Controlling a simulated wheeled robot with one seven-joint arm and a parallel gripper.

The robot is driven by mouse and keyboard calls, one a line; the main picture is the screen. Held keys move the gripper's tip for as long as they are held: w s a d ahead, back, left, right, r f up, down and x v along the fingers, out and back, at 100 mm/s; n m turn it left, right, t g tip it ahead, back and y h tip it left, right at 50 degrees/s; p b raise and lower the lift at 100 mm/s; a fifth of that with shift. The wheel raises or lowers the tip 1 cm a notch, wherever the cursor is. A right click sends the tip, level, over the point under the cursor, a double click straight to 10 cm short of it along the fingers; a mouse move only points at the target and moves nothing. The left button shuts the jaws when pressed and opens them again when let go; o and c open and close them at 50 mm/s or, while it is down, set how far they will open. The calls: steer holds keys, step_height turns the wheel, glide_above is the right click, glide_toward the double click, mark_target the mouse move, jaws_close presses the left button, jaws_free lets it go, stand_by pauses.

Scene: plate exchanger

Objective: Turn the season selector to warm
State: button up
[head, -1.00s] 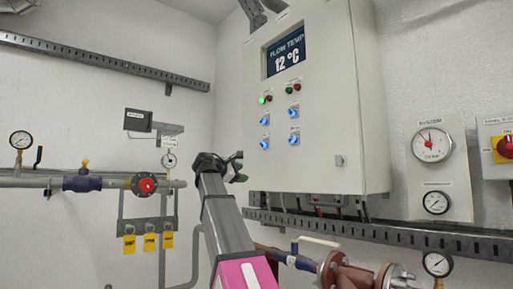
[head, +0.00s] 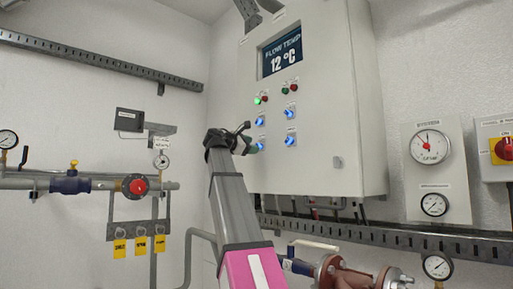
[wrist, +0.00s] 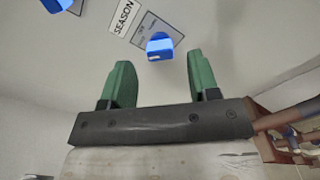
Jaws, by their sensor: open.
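The season selector (wrist: 160,45) is a blue knob on a small grey plate, beside a white label reading SEASON (wrist: 123,17), in the wrist view. My gripper (wrist: 160,78) is open, its two green fingers apart. The knob shows beyond the fingertips, in line with the gap between them; nothing is between the fingers. In the head view my gripper (head: 246,146) is at the lower left of the white control cabinet (head: 318,165), by the lower-left knob, which it mostly covers. The knob's position marks are too small to read.
Other blue knobs (head: 290,140) sit close by on the cabinet, one at the wrist view's top left edge (wrist: 57,4). The display (head: 282,53) reads flow temp 12 °C.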

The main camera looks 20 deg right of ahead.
steer(key=shift+x, duration=1.7)
steer(key=c, duration=0.9)
